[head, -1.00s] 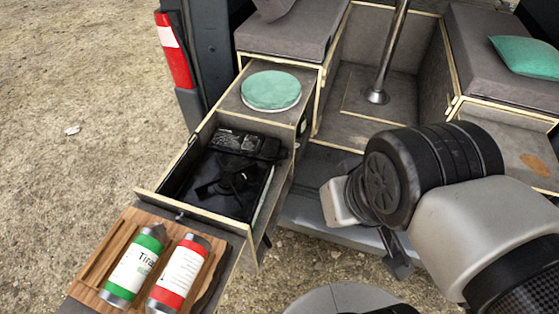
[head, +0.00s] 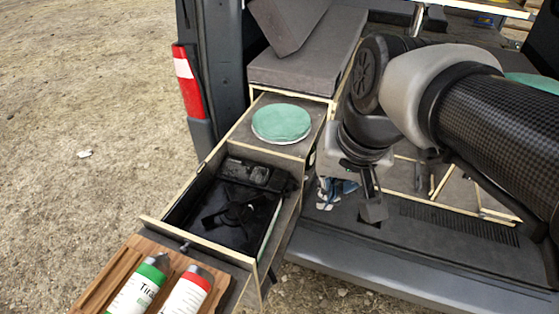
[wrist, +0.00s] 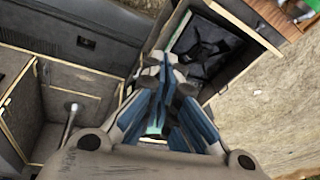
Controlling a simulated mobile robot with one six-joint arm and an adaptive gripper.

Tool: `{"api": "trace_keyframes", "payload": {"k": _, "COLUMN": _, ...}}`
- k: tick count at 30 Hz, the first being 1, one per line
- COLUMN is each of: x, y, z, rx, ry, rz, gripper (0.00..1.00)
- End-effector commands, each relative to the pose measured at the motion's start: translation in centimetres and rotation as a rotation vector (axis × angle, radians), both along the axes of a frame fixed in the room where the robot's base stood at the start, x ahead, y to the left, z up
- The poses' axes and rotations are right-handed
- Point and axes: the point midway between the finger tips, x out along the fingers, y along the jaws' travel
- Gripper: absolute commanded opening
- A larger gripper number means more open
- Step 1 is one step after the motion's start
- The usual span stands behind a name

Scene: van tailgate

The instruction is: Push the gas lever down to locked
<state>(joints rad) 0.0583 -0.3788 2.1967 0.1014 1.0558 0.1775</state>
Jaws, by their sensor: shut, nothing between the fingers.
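A black gas stove (head: 232,208) sits in the pulled-out drawer, with a raised black housing (head: 258,174) at its far end. The gas lever is too small and dark to pick out against the stove. My gripper (head: 333,197) is shut and empty, to the right of the drawer and apart from the stove. In the wrist view its blue-grey fingers (wrist: 163,62) are together, and the stove (wrist: 205,42) shows beyond them at the upper right.
A round green-topped item (head: 282,123) stands on the surface behind the stove. A wooden board (head: 95,291) with a green-labelled bottle (head: 138,290) and a red-labelled bottle (head: 188,293) is at the drawer's front. Grey cushions (head: 305,68) lie behind. Open gravel is at left.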

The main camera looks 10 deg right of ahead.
Motion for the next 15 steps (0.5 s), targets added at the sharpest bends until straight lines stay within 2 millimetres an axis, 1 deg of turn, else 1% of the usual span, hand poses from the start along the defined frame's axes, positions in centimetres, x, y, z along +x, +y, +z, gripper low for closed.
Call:
{"api": "trace_keyframes", "payload": {"k": 1, "x": 1.8, "y": -0.1, "z": -0.1, "rx": 0.026, "ry": 0.029, "rz": -0.041, "gripper": 0.0}}
{"api": "trace_keyframes", "payload": {"k": 5, "x": 6.0, "y": -0.2, "z": -0.2, "rx": 0.09, "ry": 0.091, "rz": -0.14, "gripper": 0.0}}
{"api": "trace_keyframes", "payload": {"k": 6, "x": 7.3, "y": -0.2, "z": -0.4, "rx": 0.111, "ry": 0.11, "rz": -0.172, "gripper": 0.0}}
{"api": "trace_keyframes", "payload": {"k": 8, "x": 9.3, "y": -0.4, "z": -0.8, "rx": 0.138, "ry": 0.14, "rz": -0.217, "gripper": 0.0}}
{"api": "trace_keyframes", "payload": {"k": 9, "x": 10.6, "y": -0.5, "z": -1.2, "rx": 0.158, "ry": 0.159, "rz": -0.248, "gripper": 0.0}}
{"api": "trace_keyframes", "payload": {"k": 11, "x": 12.5, "y": -0.7, "z": -1.9, "rx": 0.186, "ry": 0.189, "rz": -0.294, "gripper": 0.0}}
{"api": "trace_keyframes", "payload": {"k": 15, "x": 16.8, "y": -1.2, "z": -4.1, "rx": 0.25, "ry": 0.262, "rz": -0.397, "gripper": 0.0}}
